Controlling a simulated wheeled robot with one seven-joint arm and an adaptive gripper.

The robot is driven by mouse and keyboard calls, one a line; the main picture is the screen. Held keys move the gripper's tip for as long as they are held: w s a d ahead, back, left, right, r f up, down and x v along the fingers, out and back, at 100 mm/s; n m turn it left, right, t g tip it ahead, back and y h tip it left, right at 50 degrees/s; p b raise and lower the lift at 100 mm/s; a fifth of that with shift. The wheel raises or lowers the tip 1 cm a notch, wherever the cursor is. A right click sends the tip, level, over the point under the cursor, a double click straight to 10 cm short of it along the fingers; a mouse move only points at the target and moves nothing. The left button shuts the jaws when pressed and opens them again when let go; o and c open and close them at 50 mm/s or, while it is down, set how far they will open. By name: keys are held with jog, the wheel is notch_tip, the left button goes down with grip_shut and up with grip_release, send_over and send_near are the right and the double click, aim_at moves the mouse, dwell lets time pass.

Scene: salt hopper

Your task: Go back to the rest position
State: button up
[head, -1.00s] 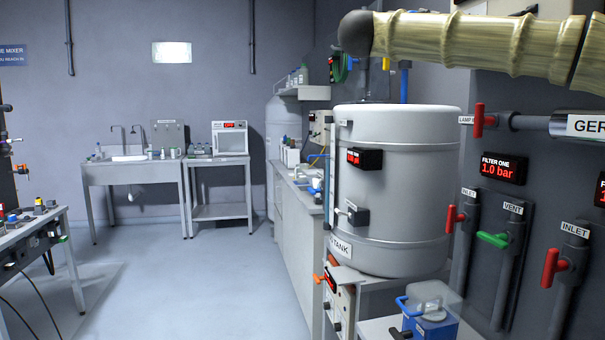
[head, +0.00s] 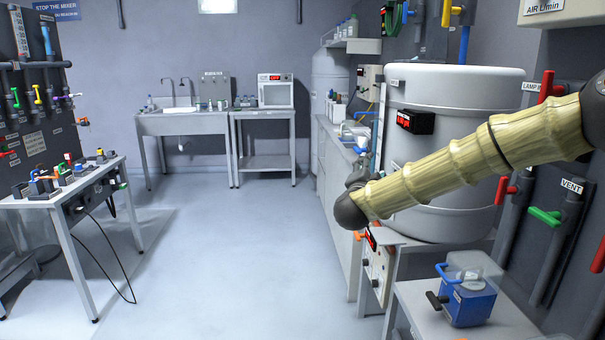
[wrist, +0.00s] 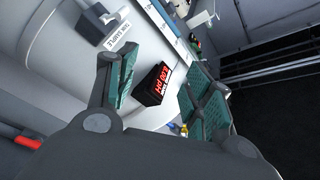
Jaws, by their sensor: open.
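My gripper (wrist: 165,92) is open in the wrist view, with its two green-padded fingers apart and nothing between them. Beyond the fingers is the pale tank wall with a black display (wrist: 158,84) reading 6.00 pH and a "TANK SAMPLE" label (wrist: 117,36). In the head view my beige-sleeved arm crosses the right side in front of the white tank (head: 450,95).
A blue box with a clear lid (head: 468,298) stands on a low table at right. Red and green valve handles (head: 545,217) line the right wall. A table of small fittings (head: 75,185) stands at left. The middle floor (head: 230,250) is clear.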

jog(key=s+a+f+n+g+y+p, duration=0.1)
jog(key=s+a+f+n+y, duration=0.1)
jog(key=f, duration=0.6)
jog(key=s+a+f+n+g+y, duration=0.1)
jog(key=s+f+n, duration=0.15)
jog(key=f, duration=0.55)
jog(key=s+a+f+n+g+y+p, duration=0.1)
jog(key=s+a+f+n+y, duration=0.15)
jog(key=f, duration=0.45)
jog(key=s+f+n+g+y+p, duration=0.2)
jog(key=s+f+n+g, duration=0.25)
jog(key=s+f, duration=1.3)
jog(key=s+d+f+n+g+p, duration=0.1)
jog(key=s+d+f+g, duration=0.15)
jog(key=s+f, duration=0.55)
jog(key=s+d+f+n+g, duration=0.1)
jog(key=s+d+f+g, duration=0.2)
jog(key=s, duration=0.9)
jog(key=s+d+f+n+g+p, duration=0.1)
jog(key=s+d+f+g, duration=0.1)
jog(key=s, duration=1.6)
jog(key=d+g, duration=0.1)
jog(key=g, duration=0.1)
jog(key=shift+s+d+f+n+g+p, duration=0.2)
jog(key=shift+s+f+n+g+p, duration=0.1)
jog(key=shift+n+g+p, duration=0.1)
jog(key=shift+w, duration=0.1)
